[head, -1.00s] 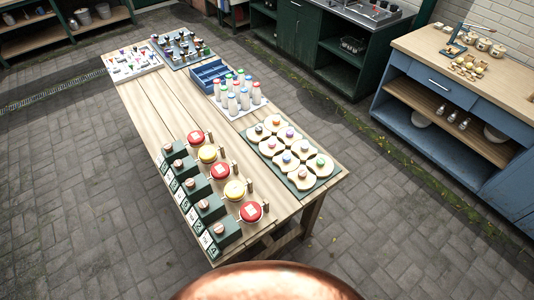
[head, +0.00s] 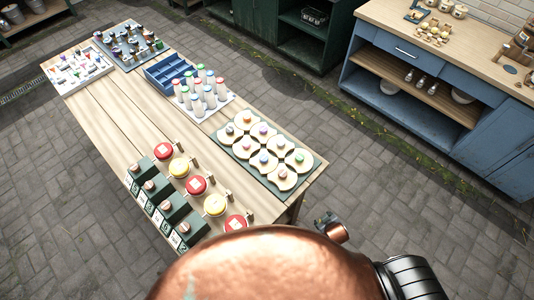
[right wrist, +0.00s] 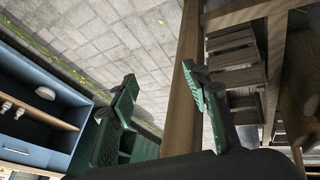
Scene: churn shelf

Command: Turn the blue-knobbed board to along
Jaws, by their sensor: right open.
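Several pale round boards with small coloured knobs sit close together on a dark green tray (head: 219,141) at the table's near right end in the head view. The knobs are tiny there. My left gripper is not in view.
Red and yellow round-topped pieces (head: 196,185) stand on the table beside the tray. White bottles (head: 197,100) and a blue divided box (head: 170,75) stand beyond. A blue cabinet (head: 420,80) is at right, with clear paving between.

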